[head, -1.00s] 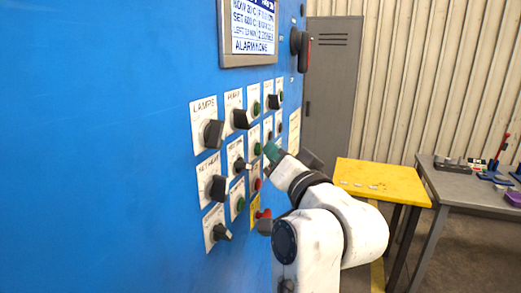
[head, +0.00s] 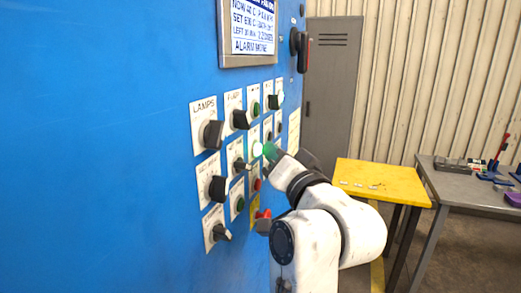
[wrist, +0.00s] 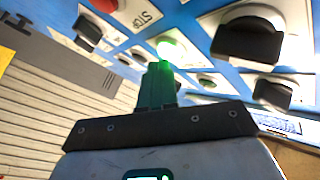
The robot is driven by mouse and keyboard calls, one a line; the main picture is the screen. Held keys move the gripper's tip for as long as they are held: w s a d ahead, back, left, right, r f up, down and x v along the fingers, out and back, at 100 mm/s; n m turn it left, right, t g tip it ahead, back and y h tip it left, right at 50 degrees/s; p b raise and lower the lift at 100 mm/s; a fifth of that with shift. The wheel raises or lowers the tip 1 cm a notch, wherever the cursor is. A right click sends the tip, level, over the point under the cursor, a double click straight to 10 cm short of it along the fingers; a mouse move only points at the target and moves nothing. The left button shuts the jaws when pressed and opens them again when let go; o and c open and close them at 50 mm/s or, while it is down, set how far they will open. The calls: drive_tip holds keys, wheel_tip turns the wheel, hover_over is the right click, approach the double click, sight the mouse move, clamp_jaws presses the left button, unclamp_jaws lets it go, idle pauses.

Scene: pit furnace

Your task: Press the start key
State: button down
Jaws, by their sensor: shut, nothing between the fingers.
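A round green key (head: 257,149) on the blue panel glows brightly; it is probably the start key, though I cannot read its label. It also glows in the wrist view (wrist: 168,47), just past my fingertips. My gripper (head: 269,151) has green fingers, is shut and empty, and points at this key. In the wrist view the closed fingers (wrist: 158,68) reach to the lower edge of the glow. The tip is at or very close to the key; I cannot tell whether it touches.
Black rotary knobs (head: 213,134) and other buttons crowd the panel around the key. A red button (wrist: 104,5) sits by a STOP label. A display (head: 250,30) is above. A grey cabinet (head: 331,90), a yellow table (head: 372,180) and a grey bench (head: 452,182) stand right.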

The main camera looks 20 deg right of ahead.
drive_tip(key=shift+s+d, duration=0.35)
drive_tip(key=shift+d, duration=0.15)
drive_tip(key=s+d, duration=0.1)
drive_tip(key=d, duration=0.1)
drive_tip(key=s+d+p, duration=0.1)
drive_tip(key=s+d, duration=0.1)
idle(0.4)
idle(0.5)
drive_tip(key=s+d+f+n+g+h, duration=0.1)
drive_tip(key=s+d+f+g, duration=0.15)
drive_tip(key=f, duration=0.65)
drive_tip(key=s+d+f+n+g, duration=0.1)
drive_tip(key=s+f+g, duration=0.25)
drive_tip(key=f, duration=0.65)
drive_tip(key=s+d+f+n+g+h, duration=0.1)
drive_tip(key=s+d+f+g, duration=0.2)
drive_tip(key=f, duration=0.6)
drive_tip(key=s+f+n+g, duration=0.1)
drive_tip(key=s+f+g, duration=0.3)
drive_tip(key=s+f, duration=0.6)
drive_tip(key=s+f+g+h+b, duration=0.1)
drive_tip(key=s+f+g, duration=0.4)
drive_tip(key=s+f, duration=0.5)
drive_tip(key=s, duration=0.7)
drive_tip(key=shift+s+d+n, duration=0.15)
drive_tip(key=shift+n, duration=0.25)
